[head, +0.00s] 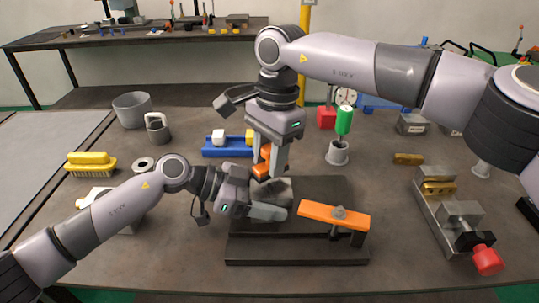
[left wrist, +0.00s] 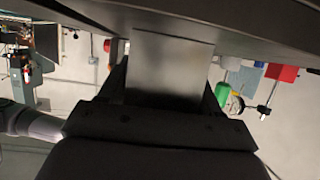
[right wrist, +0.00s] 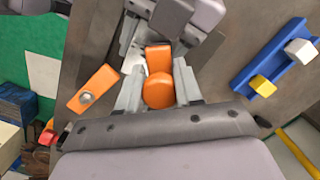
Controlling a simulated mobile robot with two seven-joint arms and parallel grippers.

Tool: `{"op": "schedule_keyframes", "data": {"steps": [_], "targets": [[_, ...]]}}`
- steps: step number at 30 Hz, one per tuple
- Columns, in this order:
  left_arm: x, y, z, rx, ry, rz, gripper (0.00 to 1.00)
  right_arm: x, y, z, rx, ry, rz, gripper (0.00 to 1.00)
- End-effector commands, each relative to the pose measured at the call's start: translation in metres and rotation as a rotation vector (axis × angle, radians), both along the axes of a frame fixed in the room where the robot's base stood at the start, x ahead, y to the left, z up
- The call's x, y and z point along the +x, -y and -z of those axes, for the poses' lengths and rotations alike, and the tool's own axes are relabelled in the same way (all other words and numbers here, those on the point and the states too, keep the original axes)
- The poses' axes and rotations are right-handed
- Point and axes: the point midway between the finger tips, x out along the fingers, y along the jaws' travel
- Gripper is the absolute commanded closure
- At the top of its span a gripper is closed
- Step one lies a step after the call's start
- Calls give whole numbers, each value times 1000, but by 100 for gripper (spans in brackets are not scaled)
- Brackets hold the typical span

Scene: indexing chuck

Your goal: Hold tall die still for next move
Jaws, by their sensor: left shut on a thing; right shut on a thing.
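A plain grey metal block (head: 278,189), apparently the tall die, stands on the dark base plate (head: 290,250). My left gripper (head: 268,211) reaches in low from the left and is shut on it. In the left wrist view the block (left wrist: 170,70) fills the space between the fingers. My right gripper (head: 270,162) points down just behind and above the block and is shut on an orange handle (head: 261,170). In the right wrist view the handle's round orange end (right wrist: 158,90) sits between the fingers. The block's lower part is hidden by my left fingers.
An orange clamp bar (head: 335,217) with a bolt lies right of the block. A blue holder (head: 226,152) with white and yellow cubes stands behind. A vise with a red knob (head: 487,261) is at right. A green-handled tool (head: 344,122) stands behind right. The front table strip is clear.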

Motion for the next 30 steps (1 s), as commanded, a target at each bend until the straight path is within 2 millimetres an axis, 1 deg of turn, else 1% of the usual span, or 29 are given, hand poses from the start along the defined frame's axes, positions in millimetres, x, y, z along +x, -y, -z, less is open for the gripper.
{"op": "schedule_keyframes", "data": {"steps": [1, 30], "targets": [[-3, -1, 8, 12, -10, 5, 73, 0, 0, 0, 1, 1, 0, 90], [-3, -1, 8, 12, -10, 5, 73, 0, 0, 19, 0, 0, 0, 90]]}}
